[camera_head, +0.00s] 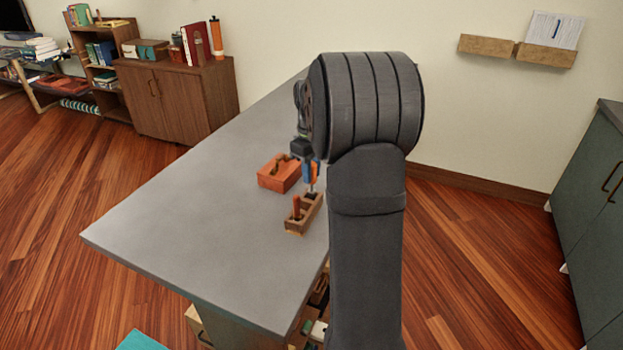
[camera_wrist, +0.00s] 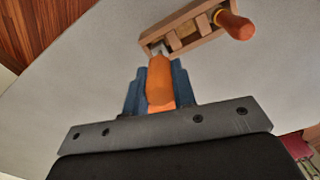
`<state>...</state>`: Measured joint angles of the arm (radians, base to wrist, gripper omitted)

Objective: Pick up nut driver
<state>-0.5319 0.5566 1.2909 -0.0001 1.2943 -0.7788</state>
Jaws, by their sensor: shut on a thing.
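My gripper shows in the wrist view (camera_wrist: 158,82), with its blue fingers shut on the orange handle of a tool (camera_wrist: 160,80), which I take to be the nut driver. A short grey metal part of it shows at the edge of the wooden rack (camera_wrist: 186,30). In the head view my gripper (camera_head: 310,170) is over the far end of the rack (camera_head: 296,227), and a thin shaft reaches down to it. I cannot tell how deep the shaft sits. A second orange-handled tool (camera_wrist: 235,24) stands in the other end of the rack, also in the head view (camera_head: 297,207).
The rack stands on the grey table (camera_head: 200,220) near its right edge. An orange box (camera_head: 278,173) with a dark opening stands close behind and left of it. The left and front of the tabletop are clear. My arm hides part of the table's right side.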

